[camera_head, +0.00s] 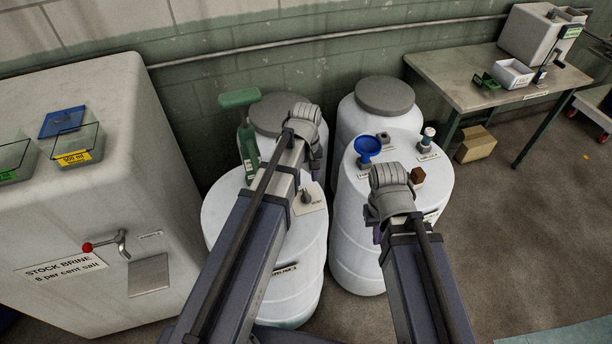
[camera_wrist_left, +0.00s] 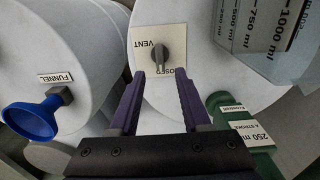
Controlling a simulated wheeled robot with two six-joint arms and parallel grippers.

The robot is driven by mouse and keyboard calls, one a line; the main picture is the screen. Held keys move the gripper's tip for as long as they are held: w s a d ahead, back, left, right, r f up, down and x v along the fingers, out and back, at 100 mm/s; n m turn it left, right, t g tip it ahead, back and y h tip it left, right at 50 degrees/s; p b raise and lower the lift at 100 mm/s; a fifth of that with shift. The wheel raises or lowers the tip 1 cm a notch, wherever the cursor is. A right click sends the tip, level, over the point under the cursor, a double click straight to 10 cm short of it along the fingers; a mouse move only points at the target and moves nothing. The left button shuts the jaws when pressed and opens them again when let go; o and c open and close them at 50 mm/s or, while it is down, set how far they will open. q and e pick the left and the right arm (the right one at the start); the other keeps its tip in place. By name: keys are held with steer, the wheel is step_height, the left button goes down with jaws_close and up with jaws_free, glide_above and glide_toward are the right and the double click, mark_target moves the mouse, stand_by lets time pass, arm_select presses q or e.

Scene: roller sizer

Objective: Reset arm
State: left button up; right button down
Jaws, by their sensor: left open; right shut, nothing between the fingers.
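My left gripper (camera_wrist_left: 160,77) is open, with its two dark purple fingers apart and nothing held between them. In the left wrist view it faces a grey vent knob (camera_wrist_left: 158,52) on a cream plate; the knob appears just beyond the fingertips, apart from them as far as I can tell. In the head view the left wrist is above the left front white drum (camera_head: 297,245), near the knob (camera_head: 306,196). My right gripper (camera_head: 377,235) is shut and empty in front of the right front drum (camera_head: 352,255); its fingers are mostly hidden behind its wrist.
A green pump (camera_head: 248,140) stands close left of my left wrist. A blue funnel (camera_head: 368,147), a brown block (camera_head: 417,176) and a capped fitting (camera_head: 427,139) top the right drum. The stock brine tank (camera_head: 150,200) is at left, a table (camera_head: 450,75) at right.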

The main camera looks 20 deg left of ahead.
arm_select(q)
steer(key=shift+r, duration=0.6)
steer(key=shift+s+d, duration=0.1)
steer(key=s+d+m+y, duration=0.1)
steer(key=s+d+m, duration=0.9)
steer(key=s, duration=0.4)
steer(key=shift+d+m, duration=0.3)
steer(key=shift+m, duration=0.1)
